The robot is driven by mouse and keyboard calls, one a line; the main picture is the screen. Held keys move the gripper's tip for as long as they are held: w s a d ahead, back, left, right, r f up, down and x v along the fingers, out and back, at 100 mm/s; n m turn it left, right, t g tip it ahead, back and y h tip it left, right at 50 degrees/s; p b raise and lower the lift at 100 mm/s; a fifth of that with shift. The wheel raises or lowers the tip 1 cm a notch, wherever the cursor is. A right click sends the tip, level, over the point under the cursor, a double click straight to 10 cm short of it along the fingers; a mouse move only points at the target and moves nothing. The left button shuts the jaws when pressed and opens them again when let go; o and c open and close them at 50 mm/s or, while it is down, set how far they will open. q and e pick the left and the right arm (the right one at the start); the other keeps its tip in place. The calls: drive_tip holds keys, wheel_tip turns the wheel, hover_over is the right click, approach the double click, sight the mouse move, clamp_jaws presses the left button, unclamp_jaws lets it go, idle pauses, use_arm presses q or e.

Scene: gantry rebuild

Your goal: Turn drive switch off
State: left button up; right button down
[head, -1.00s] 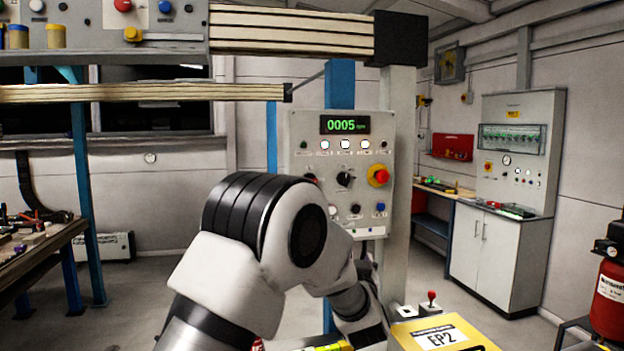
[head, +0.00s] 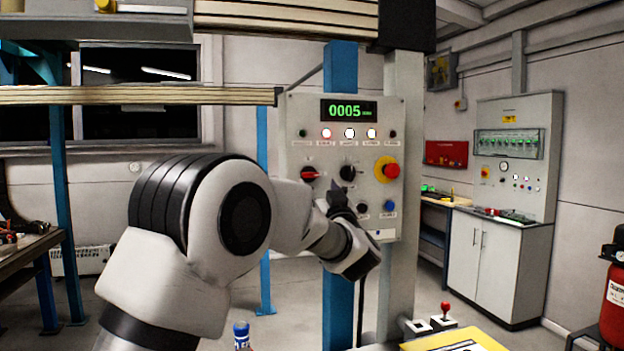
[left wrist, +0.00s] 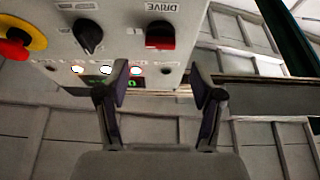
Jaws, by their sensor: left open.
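My left gripper (head: 337,195) is in front of the panel, just below and right of the switch. In the left wrist view my left gripper (left wrist: 160,85) is open and empty, its fingers apart from the knob. The display (head: 349,110) reads 0005. My right gripper is not in view.
A black knob (head: 348,173) and a red emergency stop on yellow (head: 388,170) sit right of the switch. Lamps, one reddish (head: 326,133), run under the display. A blue post (head: 341,305) stands behind. A yellow box (head: 455,340) is at the lower right.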

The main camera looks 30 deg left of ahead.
sight(311, 174)
use_arm(q)
drive_tip(key=p+x, duration=0.1)
drive_tip(key=x, duration=0.4)
drive_tip(key=shift+w+a+f+p, duration=0.1)
drive_tip(key=shift+w+a+p, duration=0.2)
drive_tip(key=shift+p, duration=0.1)
drive_tip(key=shift+d, duration=0.1)
drive_tip(key=shift+s, duration=0.1)
drive_tip(key=shift+c, duration=1)
drive_tip(key=c, duration=0.9)
drive_tip(key=shift+c, duration=0.2)
